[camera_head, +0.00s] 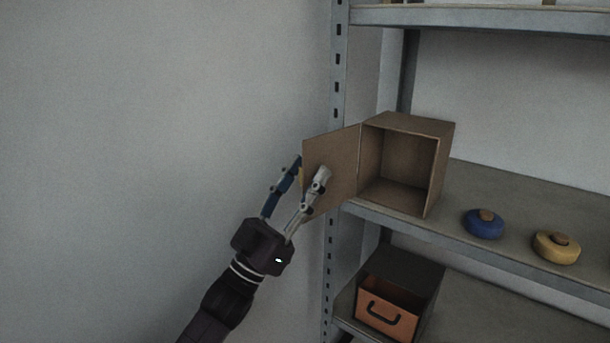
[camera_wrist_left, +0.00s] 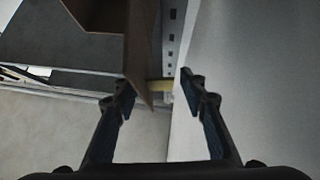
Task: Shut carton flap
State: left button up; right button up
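A brown cardboard carton (camera_head: 447,160) stands on the middle shelf with its open front facing me. Its flap (camera_head: 340,160) is hinged at the left front edge and swung wide out to the left. My left gripper (camera_head: 311,168) is open at the flap's free edge. One finger is in front of the flap and the other is on its outer side. In the left wrist view the edge of the flap (camera_wrist_left: 140,55) reaches between the fingers (camera_wrist_left: 157,82), closer to the left finger; contact is unclear. My right gripper is out of view.
A blue round object (camera_head: 481,226) and a yellow one (camera_head: 555,249) sit on the shelf (camera_head: 510,190) right of the carton. An orange-fronted box (camera_head: 388,318) stands on the shelf below. A perforated metal post (camera_head: 338,80) rises behind the flap. The wall side at left is clear.

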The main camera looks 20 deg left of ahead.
pick_arm(q)
grip_shut()
dwell(0.5)
